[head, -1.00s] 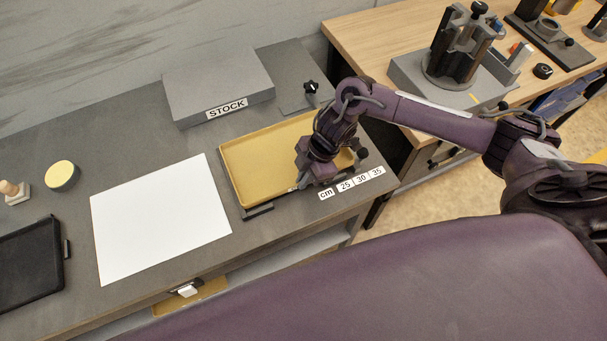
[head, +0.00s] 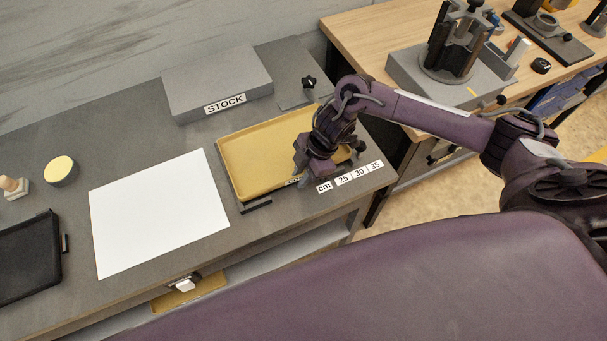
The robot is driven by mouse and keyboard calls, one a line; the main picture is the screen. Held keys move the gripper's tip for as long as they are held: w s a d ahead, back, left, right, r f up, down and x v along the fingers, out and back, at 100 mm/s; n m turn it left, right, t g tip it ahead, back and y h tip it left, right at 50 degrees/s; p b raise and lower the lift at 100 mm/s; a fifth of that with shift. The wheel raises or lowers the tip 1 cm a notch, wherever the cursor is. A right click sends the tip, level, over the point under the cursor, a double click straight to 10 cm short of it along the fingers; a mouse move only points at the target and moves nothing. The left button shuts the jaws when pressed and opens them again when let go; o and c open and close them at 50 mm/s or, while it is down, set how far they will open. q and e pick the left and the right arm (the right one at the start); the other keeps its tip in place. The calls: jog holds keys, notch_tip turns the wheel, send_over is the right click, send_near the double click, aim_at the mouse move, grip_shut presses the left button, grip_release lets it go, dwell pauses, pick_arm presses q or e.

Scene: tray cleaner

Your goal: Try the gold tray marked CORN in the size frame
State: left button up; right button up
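A gold tray (head: 262,150) lies at the right part of the grey bench, among the dark parts of the size frame (head: 256,207). A small label (head: 293,181) shows on its front edge, mostly covered by my gripper, so I cannot read it. The cm scale reading 25, 30, 35 (head: 350,177) lies just in front of the tray. My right gripper (head: 306,180) is at the tray's front edge, pointing down. Its fingers are small and partly hidden, so I cannot tell whether they are shut on the rim. My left gripper is out of view.
A grey STOCK block (head: 215,88) stands behind the tray, with a black knob (head: 308,82) to its right. A white sheet (head: 160,215) lies left of the tray. A black tray (head: 28,260), a yellow-topped round tin (head: 60,171) and a stamp (head: 13,187) are farther left.

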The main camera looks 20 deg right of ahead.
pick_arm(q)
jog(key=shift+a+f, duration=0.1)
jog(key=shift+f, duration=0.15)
pick_arm(e)
jog(key=shift+s+d+f, duration=0.15)
jog(key=shift+s+f, duration=0.35)
jog(key=shift+f, duration=0.25)
jog(key=shift+w+d+r, duration=0.1)
jog(key=shift+r, duration=0.15)
jog(key=r, duration=0.1)
jog(key=w+d+r+b, duration=0.1)
jog(key=r, duration=0.1)
jog(key=shift+w+d+r, duration=0.15)
jog(key=shift+w+r, duration=0.15)
jog(key=shift+r, duration=0.1)
pick_arm(q)
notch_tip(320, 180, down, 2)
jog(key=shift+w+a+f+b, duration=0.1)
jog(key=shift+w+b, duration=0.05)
jog(key=shift+b, duration=0.4)
pick_arm(e)
jog(key=v, duration=0.4)
jog(key=shift+s+r, duration=0.3)
jog(key=shift+s, duration=0.1)
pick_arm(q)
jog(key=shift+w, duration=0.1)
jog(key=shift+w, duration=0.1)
